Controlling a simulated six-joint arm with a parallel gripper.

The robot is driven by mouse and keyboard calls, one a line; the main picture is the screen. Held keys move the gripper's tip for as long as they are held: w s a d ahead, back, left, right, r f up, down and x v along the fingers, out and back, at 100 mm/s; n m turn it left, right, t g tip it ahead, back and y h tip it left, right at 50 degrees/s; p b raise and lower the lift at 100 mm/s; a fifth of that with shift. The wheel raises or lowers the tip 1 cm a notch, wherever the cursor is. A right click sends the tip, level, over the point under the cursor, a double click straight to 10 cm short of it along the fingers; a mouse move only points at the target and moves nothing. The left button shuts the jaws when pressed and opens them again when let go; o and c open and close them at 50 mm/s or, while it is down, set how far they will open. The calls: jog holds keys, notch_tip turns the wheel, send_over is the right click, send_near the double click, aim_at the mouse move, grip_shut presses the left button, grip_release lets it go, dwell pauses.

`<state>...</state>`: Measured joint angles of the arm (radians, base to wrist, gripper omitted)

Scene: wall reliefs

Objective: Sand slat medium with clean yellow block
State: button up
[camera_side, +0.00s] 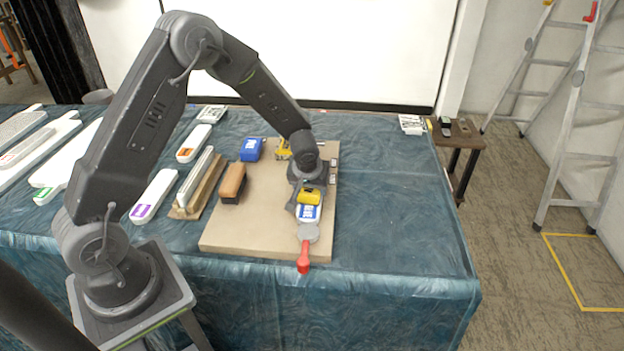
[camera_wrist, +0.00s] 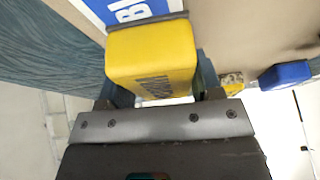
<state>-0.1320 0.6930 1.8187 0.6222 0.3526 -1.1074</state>
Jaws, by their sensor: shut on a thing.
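My gripper (camera_side: 308,188) points down over the tan board and is shut on a yellow block (camera_side: 309,197). The wrist view shows the yellow block (camera_wrist: 150,60) between the fingers of my gripper (camera_wrist: 158,85), with dark lettering on its face too blurred to read. A white piece with a blue label (camera_side: 308,213) lies close beside the block; I cannot tell whether they touch. Several white slats lie at left, among them one with a purple label (camera_side: 154,196) and one with an orange label (camera_side: 193,144). I cannot tell which slat is the medium one.
The tan board (camera_side: 240,232) also holds a blue block (camera_side: 251,149), a brown-topped brush (camera_side: 232,183), another yellow item (camera_side: 283,149) partly behind my arm, and a red-handled tool (camera_side: 303,258) at the front edge. The blue-green cloth right of the board (camera_side: 390,200) is clear.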

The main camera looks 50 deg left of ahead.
aim_at(309, 194)
jog(key=shift+s+d, duration=1.4)
jog(key=shift+w+a+f, duration=0.1)
jog(key=shift+w+a, duration=3.95)
jog(key=shift+a, duration=0.05)
jog(key=shift+w+a, duration=0.8)
jog(key=shift+w, duration=0.05)
jog(key=shift+w+a, duration=0.45)
jog(key=shift+a, duration=0.05)
notch_tip(309, 194, up, 8)
